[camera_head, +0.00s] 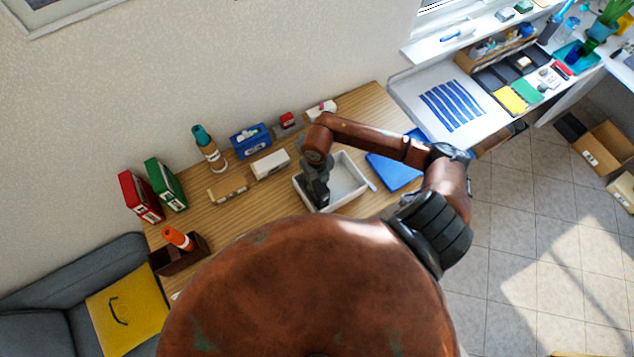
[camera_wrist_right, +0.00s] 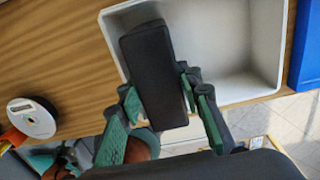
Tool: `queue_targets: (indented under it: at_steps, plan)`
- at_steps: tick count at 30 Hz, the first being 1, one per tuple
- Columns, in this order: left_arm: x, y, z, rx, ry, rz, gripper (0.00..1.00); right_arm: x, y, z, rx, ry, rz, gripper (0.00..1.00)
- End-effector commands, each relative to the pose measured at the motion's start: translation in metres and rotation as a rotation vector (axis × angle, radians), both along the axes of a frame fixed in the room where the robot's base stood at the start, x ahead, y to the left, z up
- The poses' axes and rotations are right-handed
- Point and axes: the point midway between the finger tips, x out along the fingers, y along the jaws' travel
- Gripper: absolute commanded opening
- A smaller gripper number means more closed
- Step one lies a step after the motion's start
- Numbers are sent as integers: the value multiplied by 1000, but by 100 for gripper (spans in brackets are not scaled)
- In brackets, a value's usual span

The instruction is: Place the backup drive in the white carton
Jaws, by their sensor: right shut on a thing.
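The white carton (camera_head: 350,172) stands open on the wooden table in the head view; its bare inside also shows in the right wrist view (camera_wrist_right: 240,50). My right gripper (camera_head: 318,190) is at the carton's left side. In the right wrist view the right gripper (camera_wrist_right: 160,90) is shut on a black block, the backup drive (camera_wrist_right: 152,62), with a green-padded finger on each side. The drive overlaps the carton's left part in that view; its height over the floor of the carton cannot be told. My left gripper is not in view.
A blue flat item (camera_head: 395,172) lies right of the carton. A white box (camera_head: 270,164), a brown box (camera_head: 228,188), a blue box (camera_head: 250,140) and a bottle (camera_head: 208,148) stand to its left.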

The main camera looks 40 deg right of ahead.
Motion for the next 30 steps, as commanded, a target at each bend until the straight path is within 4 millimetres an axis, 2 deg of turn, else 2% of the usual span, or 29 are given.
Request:
queue_targets:
  at_steps: [6,7,14,24,26,30]
  plan:
    - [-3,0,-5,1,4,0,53,0,0,-4,0,0,0,0]
    - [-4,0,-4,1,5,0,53,0,0,-4,0,0,0,34]
    - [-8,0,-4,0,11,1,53,0,0,-3,0,0,0,50]
    - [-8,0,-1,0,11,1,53,0,0,0,0,0,0,50]
    - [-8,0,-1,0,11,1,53,1,0,4,0,-2,1,50]
    - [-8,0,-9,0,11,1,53,1,0,25,-1,-5,4,50]
